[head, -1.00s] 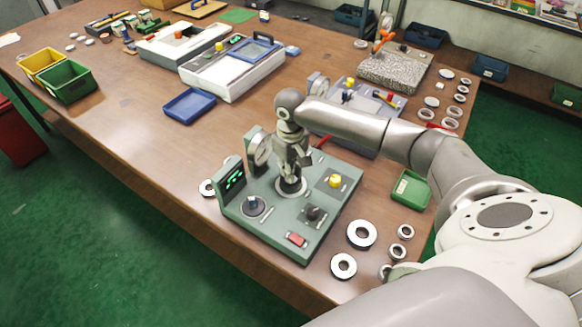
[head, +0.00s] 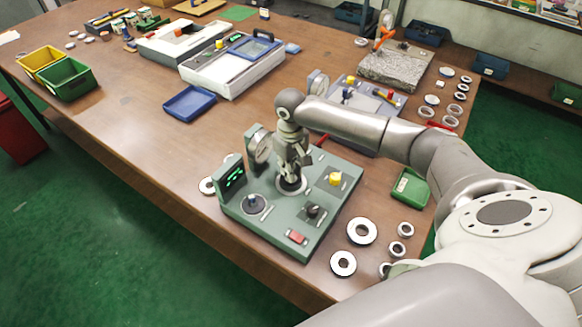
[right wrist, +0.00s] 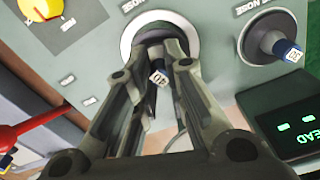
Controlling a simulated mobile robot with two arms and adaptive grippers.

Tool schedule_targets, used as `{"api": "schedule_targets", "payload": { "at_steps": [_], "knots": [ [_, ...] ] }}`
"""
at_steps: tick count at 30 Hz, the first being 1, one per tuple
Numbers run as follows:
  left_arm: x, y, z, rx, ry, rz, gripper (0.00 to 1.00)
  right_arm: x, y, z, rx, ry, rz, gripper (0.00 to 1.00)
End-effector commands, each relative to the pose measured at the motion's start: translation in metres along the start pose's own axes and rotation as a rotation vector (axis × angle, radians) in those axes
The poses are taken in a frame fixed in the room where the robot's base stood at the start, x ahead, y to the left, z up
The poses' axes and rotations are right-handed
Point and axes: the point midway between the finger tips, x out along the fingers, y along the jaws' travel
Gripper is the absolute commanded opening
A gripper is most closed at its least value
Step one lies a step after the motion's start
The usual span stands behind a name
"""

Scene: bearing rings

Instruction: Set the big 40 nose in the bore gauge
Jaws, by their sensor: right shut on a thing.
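The bore gauge (head: 275,228) is a grey-green bench unit with a green lit display, a dial, knobs and a pale ring (head: 303,190) on its top face. My right gripper (head: 291,178) points down over that ring, which also shows in the right wrist view (right wrist: 128,40). Its fingers (right wrist: 160,70) are shut on a small dark nose with a pale tag (right wrist: 158,78) that seems to read 40. The nose is at the ring's opening; how deep it sits is hidden. A second blue, tagged nose (right wrist: 287,50) stands in a round seat beside the ring. My left gripper is out of view.
Several loose metal rings (head: 361,231) lie right of the gauge near the table edge. A small green tray (head: 410,187) is behind them. A blue tray (head: 189,103) and other instruments stand farther back. The table left of the gauge is mostly clear.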

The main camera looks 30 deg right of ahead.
Motion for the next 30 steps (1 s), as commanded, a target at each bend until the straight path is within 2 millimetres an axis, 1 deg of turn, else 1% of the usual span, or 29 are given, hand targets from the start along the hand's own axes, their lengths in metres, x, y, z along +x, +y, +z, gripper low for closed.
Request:
{"api": "schedule_targets", "payload": {
  "at_steps": [18,19,24,30],
  "knots": [
    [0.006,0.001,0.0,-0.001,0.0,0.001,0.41,0.018,0.0,-0.001,0.0,0.002,0.0,0.0],
    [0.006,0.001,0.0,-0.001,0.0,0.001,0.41,0.017,0.0,-0.001,0.0,0.002,0.0,0.17],
    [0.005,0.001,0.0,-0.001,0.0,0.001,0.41,0.017,0.0,0.0,0.0,0.002,0.0,0.38],
    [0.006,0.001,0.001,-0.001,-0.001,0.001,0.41,0.018,0.0,0.0,0.0,0.001,0.0,0.38]
  ]
}}
